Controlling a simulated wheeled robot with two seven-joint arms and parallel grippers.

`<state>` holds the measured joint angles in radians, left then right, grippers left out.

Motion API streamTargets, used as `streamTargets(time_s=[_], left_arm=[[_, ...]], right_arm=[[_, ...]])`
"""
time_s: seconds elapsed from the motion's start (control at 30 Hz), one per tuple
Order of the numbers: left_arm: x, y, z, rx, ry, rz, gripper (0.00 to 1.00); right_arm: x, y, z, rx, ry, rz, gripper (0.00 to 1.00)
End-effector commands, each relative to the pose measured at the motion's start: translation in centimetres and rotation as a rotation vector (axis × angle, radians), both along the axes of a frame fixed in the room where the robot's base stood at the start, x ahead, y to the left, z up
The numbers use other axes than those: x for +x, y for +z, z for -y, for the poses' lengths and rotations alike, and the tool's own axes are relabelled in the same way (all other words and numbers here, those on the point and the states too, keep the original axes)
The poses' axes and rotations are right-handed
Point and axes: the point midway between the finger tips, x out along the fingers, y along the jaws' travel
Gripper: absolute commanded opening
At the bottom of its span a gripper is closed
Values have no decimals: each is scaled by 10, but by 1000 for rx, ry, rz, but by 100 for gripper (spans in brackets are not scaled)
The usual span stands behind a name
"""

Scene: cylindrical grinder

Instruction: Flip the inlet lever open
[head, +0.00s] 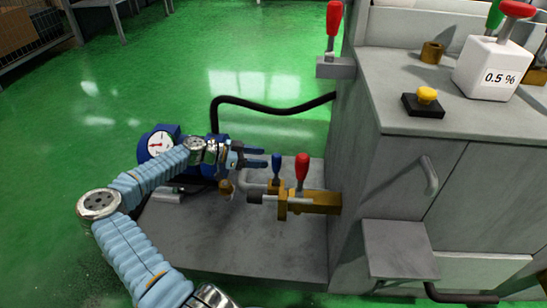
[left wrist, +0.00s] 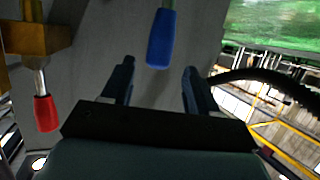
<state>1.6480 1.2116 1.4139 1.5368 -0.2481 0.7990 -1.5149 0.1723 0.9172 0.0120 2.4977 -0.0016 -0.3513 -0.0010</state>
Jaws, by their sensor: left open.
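Low on the machine's left side is a brass valve block (head: 322,201) with two upright levers. One has a blue handle (head: 276,165), the other a red handle (head: 302,169). No label shows which is the inlet lever. My left gripper (head: 266,157) is open just left of the blue handle, fingers pointing right towards it. In the left wrist view, the blue handle (left wrist: 161,38) lies ahead, lined up with the gap between the open fingers (left wrist: 158,70). The red handle (left wrist: 45,113) is off to the left there. Nothing is held. My right gripper is out of view.
A blue pump with a round gauge (head: 158,143) stands behind my left forearm. A black hose (head: 270,108) arches to the grey machine (head: 440,190). A shelf (head: 400,248) juts out at the right.

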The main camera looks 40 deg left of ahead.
Motion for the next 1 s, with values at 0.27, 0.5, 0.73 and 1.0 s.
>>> streamTargets(time_s=[0.27, 0.5, 0.73, 1.0], left_arm=[[-37, 16, -32, 0, 3, -2, 59], [-44, 19, -38, -2, 0, -1, 59], [-44, 18, -37, -1, 1, -1, 59], [-44, 18, -37, -1, 1, -1, 59]], right_arm=[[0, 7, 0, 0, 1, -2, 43], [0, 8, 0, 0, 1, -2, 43], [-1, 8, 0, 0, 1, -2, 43], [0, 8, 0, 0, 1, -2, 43]])
